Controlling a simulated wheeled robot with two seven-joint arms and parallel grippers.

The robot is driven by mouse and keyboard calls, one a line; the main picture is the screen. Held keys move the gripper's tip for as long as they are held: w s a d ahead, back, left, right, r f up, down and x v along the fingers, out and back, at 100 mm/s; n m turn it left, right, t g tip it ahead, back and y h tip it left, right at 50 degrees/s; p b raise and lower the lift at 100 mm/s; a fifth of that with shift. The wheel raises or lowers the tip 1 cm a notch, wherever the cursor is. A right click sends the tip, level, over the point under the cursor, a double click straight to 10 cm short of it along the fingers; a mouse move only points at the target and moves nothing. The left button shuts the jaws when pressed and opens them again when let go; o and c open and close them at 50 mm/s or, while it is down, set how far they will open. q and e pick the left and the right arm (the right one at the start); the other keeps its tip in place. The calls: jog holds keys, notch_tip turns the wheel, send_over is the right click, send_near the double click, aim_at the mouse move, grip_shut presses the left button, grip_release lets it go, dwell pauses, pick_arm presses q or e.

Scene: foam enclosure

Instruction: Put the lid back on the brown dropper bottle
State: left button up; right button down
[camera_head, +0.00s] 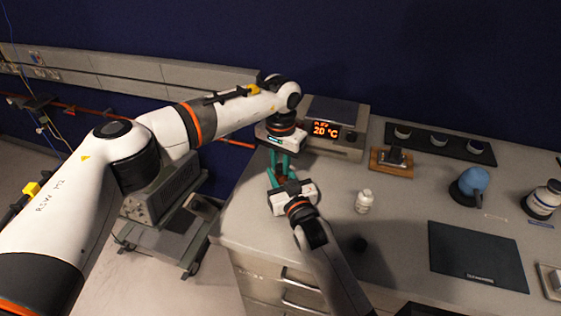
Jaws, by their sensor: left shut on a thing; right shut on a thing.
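My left gripper (281,163) reaches down from above, its green fingers shut. My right gripper (281,182) comes up from the front just below it, its green fingers also shut. The two sets of fingers are very close together over the left part of the bench. A small brown patch (291,177) shows between them, apparently the brown dropper bottle in my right gripper. The lid seems to be in my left gripper, but the fingers hide it. I cannot tell whether lid and bottle touch.
A hotplate with a lit display (325,130) stands behind the grippers. Farther right are a wooden block (391,162), a blue round object (472,182) and a black mat (478,255).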

pick_arm(q)
jog(key=o, duration=0.9)
jog(key=shift+r, duration=2.3)
jog(key=shift+c, duration=0.2)
